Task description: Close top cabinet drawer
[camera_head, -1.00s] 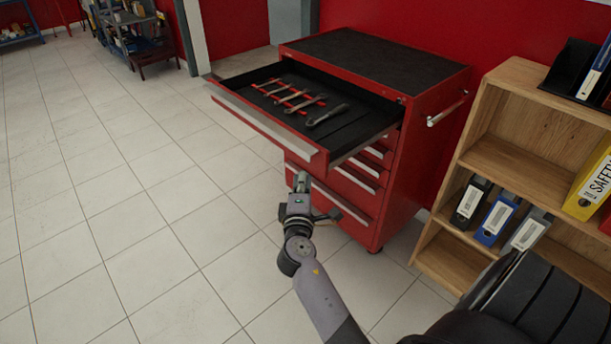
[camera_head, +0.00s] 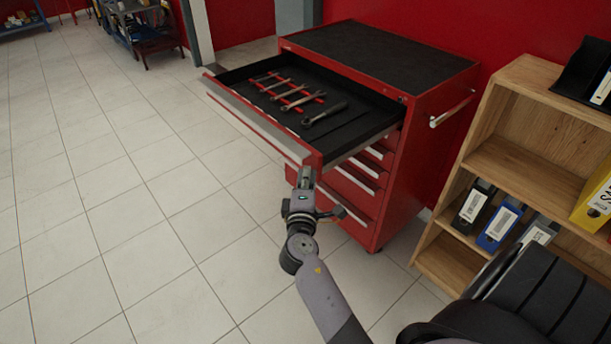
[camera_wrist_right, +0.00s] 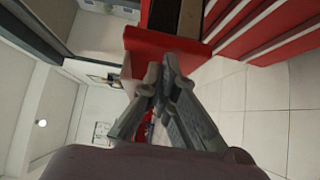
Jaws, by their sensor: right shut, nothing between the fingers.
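A red tool cabinet (camera_head: 425,150) with a black top stands in the middle right of the head view. Its top drawer (camera_head: 262,128) is pulled far out, with a grey handle strip along its front; the lower drawers are shut. Several wrenches and other tools lie inside it. My right gripper (camera_head: 306,178) is shut and empty at the near right corner of the drawer front. The right wrist view shows the closed fingers (camera_wrist_right: 165,75) close to the red drawer front (camera_wrist_right: 140,62); I cannot tell if they touch it. My left gripper is not in view.
A wooden shelf (camera_head: 520,150) with several binders stands to the right of the cabinet. A cart (camera_head: 140,30) with goods stands at the back left. The tiled floor (camera_head: 110,220) left of the drawer is clear.

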